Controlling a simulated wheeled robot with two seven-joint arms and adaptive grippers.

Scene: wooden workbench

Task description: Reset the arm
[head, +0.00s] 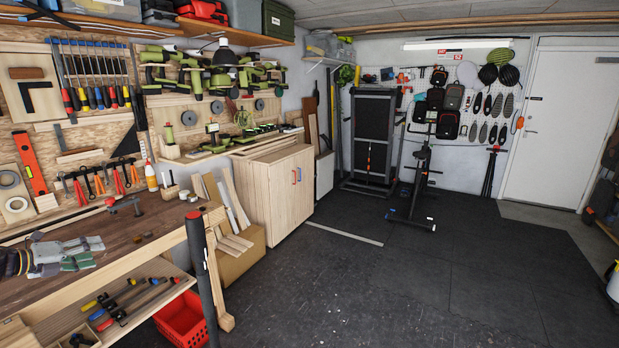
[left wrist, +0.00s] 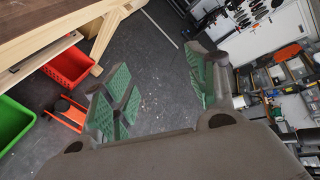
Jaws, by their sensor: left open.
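My left gripper (head: 97,252) is at the far left of the head view, in front of the workbench (head: 110,235). It has grey fingers with green pads. In the left wrist view, the same gripper (left wrist: 160,88) has its two green-padded fingers spread apart. Nothing is held between them, and dark floor shows through the gap. My right gripper is not in either view.
A red crate (head: 180,322) stands under the bench; in the left wrist view a green crate (left wrist: 12,122) is near it. A dark post with a red top (head: 200,275) stands by the bench corner. The floor (head: 400,290) at centre and right is largely clear.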

